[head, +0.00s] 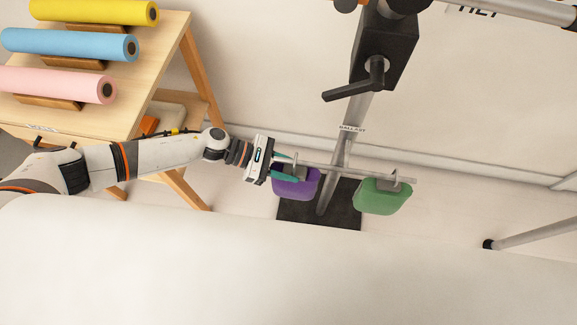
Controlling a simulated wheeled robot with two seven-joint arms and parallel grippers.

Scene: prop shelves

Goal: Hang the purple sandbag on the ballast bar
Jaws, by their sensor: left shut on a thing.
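The purple sandbag (297,187) is at the left end of the ballast bar (335,172), just below it. My left gripper (286,168) is shut on the sandbag's top, with its teal fingers around the handle area. I cannot tell whether the sandbag's handle is over the bar. The ballast bar is a thin grey rod that crosses the upright stand post. A green sandbag (383,197) hangs near the bar's right end. My right gripper is not in view.
A black base plate (345,214) lies under the post (334,180). A black clamp (376,66) sits higher on the post. A wooden table (150,60) with yellow, blue and pink rolls stands at the left. Another stand leg (535,233) lies at the right.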

